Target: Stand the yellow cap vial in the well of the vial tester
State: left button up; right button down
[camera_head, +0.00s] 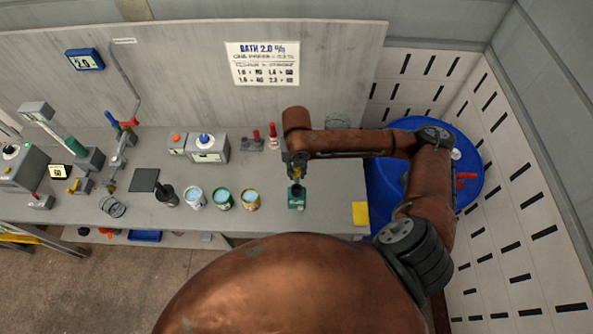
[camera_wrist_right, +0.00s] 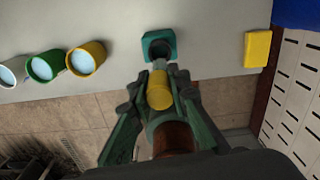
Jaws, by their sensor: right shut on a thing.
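The vial tester (camera_head: 297,205) is a small teal block with a dark round well, near the front edge of the bench. It also shows at the top of the wrist view (camera_wrist_right: 169,40). My right gripper (camera_head: 296,173) is just above the tester, fingers down. In the wrist view the gripper (camera_wrist_right: 160,80) is shut on the yellow cap vial (camera_wrist_right: 159,94), with the cap toward the camera and the vial's far end at the tester's well. I cannot tell whether that end is inside the well. My left gripper is not in view.
Several open cups of pale liquid, among them a yellow cup (camera_head: 250,200) and a green cup (camera_head: 222,199), stand left of the tester. A yellow pad (camera_head: 360,213) lies at the bench's right edge. A blue drum (camera_head: 470,172) stands beyond it. Bench between tester and pad is clear.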

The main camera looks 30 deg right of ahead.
aim_at(297, 179)
jog(key=shift+w+r+p, duration=0.1)
jog(key=shift+r+p, duration=0.05)
jog(key=shift+p, duration=0.45)
jog(key=shift+f+b, duration=0.95)
jog(key=shift+f, duration=1.5)
jog(key=shift+r+p, duration=0.1)
jog(key=shift+p, duration=0.2)
jog(key=shift+p, duration=0.65)
jog(key=shift+f, duration=0.2)
jog(key=shift+f+b, duration=0.75)
jog(key=shift+f, duration=1.35)
